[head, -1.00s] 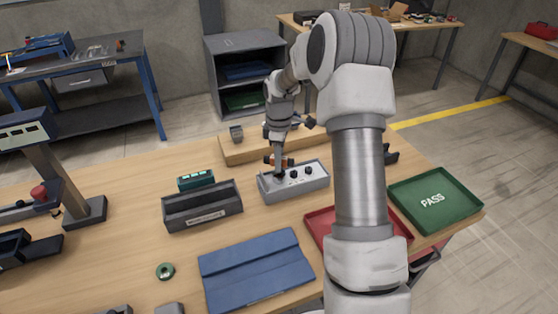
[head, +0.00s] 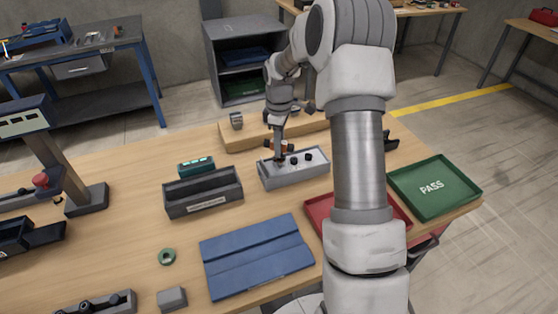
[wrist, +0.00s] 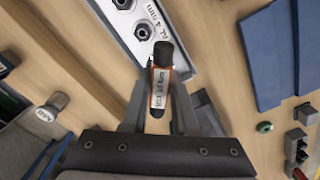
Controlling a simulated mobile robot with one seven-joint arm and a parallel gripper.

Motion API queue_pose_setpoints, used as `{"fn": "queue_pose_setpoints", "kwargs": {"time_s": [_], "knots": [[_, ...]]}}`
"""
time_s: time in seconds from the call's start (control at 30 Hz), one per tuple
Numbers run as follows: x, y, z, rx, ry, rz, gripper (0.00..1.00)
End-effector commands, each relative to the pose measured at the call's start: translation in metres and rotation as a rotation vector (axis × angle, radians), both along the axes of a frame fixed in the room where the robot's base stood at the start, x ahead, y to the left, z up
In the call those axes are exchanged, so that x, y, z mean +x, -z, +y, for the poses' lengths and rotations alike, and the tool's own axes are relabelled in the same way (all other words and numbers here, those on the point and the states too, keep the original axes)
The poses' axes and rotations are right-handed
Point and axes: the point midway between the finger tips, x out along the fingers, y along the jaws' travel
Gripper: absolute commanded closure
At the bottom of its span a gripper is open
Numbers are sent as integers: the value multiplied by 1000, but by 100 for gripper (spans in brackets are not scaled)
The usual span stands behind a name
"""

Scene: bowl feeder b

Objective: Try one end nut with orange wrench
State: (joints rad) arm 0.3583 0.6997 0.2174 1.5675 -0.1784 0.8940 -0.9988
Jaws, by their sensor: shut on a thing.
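My gripper (head: 282,146) is shut on the orange wrench (wrist: 161,88), a dark tool with orange edges and a white label whose print is hard to read. In the head view its lower end reaches the left part of the grey box (head: 298,178); I cannot tell whether it sits on a nut there. The box has dark nuts on its top, one in the middle (head: 293,160) and one at the right end (head: 308,156). In the wrist view two nuts show on the box's plate (wrist: 185,62), beside a printed size label. The left end nut is hidden by the tool.
A dark grey bin (head: 203,197) stands left of the box. A blue mat (head: 257,257) lies in front. A red tray (head: 318,213) and a green PASS tray (head: 437,187) are at the right. A green ring (head: 167,257) lies at front left.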

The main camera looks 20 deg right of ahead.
Motion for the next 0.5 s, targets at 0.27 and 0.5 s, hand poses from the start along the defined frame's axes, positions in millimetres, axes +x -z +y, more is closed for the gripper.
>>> {"fn": "queue_pose_setpoints", "kwargs": {"time_s": [0.27, 0.5], "knots": [[1, -17, 0, 0, 0, -1, 100], [0, -29, 0, 0, 0, -1, 100]]}}
